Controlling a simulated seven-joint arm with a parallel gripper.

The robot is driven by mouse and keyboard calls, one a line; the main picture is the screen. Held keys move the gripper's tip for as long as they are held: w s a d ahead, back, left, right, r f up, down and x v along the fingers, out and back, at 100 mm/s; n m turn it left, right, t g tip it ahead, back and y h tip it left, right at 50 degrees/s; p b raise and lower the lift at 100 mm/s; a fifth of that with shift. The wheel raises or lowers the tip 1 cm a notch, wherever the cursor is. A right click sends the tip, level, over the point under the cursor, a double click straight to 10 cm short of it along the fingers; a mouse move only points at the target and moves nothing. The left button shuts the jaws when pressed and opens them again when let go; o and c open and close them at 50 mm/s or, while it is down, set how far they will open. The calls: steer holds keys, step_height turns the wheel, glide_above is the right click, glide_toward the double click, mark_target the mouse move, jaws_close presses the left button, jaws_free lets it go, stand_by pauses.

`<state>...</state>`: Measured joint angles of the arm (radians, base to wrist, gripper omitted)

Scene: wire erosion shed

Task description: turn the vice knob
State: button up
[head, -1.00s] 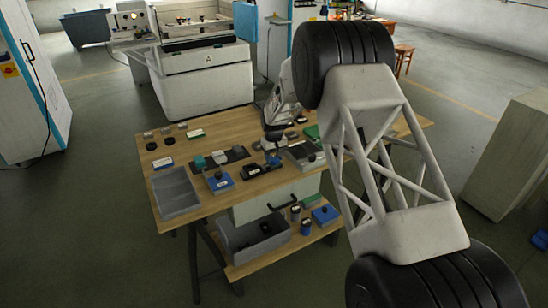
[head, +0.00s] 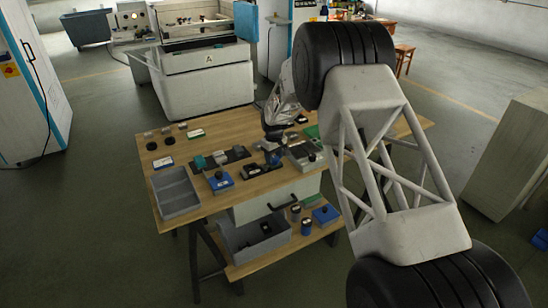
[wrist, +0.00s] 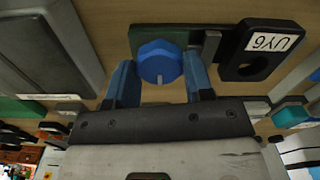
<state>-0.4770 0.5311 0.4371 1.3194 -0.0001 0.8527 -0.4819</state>
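The vice knob (wrist: 160,62) is a round, ribbed blue knob with a pale mark on its lower edge, in the wrist view. It sits in front of a dark green block (wrist: 146,36) with a grey upright piece (wrist: 210,46) to its right. My gripper (wrist: 159,68) has its two blue fingers apart, one on each side of the knob. The fingertips look very close to the knob's sides; I cannot tell if they press on it. In the head view my gripper (head: 273,158) is low over the workbench, and the knob is not clearly distinguishable there.
A grey bin (head: 255,238) is on the lower shelf.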

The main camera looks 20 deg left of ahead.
mark_target(274, 158)
steer(key=o, duration=0.4)
steer(key=shift+r, duration=0.1)
steer(key=shift+r, duration=3.8)
steer(key=shift+r, duration=0.1)
